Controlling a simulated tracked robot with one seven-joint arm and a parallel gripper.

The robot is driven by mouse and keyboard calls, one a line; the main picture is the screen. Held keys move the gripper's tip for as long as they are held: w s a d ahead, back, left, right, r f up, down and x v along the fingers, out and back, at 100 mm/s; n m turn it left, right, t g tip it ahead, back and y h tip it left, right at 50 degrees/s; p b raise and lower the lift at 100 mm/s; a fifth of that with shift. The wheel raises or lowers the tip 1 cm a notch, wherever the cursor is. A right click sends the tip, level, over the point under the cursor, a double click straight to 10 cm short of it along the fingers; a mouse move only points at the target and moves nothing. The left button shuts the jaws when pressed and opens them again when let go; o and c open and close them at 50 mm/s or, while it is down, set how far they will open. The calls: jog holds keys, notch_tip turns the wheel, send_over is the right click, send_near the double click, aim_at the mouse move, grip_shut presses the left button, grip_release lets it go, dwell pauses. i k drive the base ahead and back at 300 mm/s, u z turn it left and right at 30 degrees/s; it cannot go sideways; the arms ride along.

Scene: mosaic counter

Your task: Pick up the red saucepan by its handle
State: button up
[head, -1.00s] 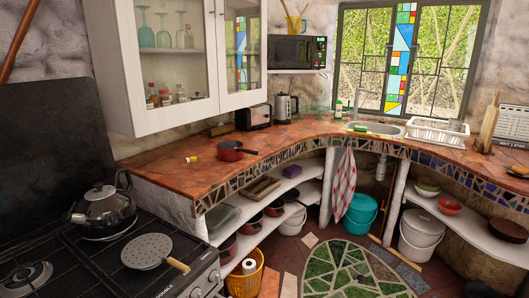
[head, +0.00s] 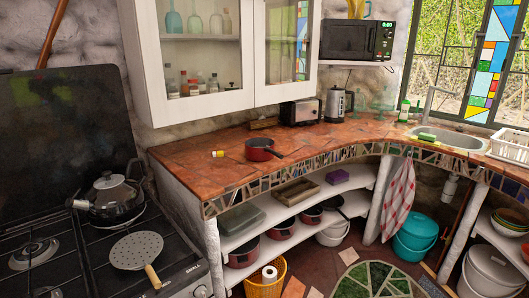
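The red saucepan (head: 258,150) stands upright on the terracotta-coloured counter (head: 195,177), near its front edge. Its dark handle (head: 275,153) points to the right and slightly toward the front edge. The pan's inside looks dark, and I cannot tell whether anything is in it. My gripper is not in view, so its place relative to the pan does not show.
A small yellow-and-white item (head: 218,154) lies left of the pan. A toaster (head: 300,112) and a kettle (head: 337,105) stand behind it. A wall cabinet (head: 215,58) hangs above the counter. The stove (head: 60,250) with a kettle (head: 110,195) is at left.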

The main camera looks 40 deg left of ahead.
aim_at(258, 150)
jog(key=u, duration=0.3)
jog(key=i, duration=0.9)
jog(key=u, duration=1.05)
jog(key=i, duration=0.6)
jog(key=u, duration=0.35)
jog(key=k, duration=0.85)
jog(key=u, duration=0.15)
jog(key=i, duration=1.2)
jog(key=z, duration=0.05)
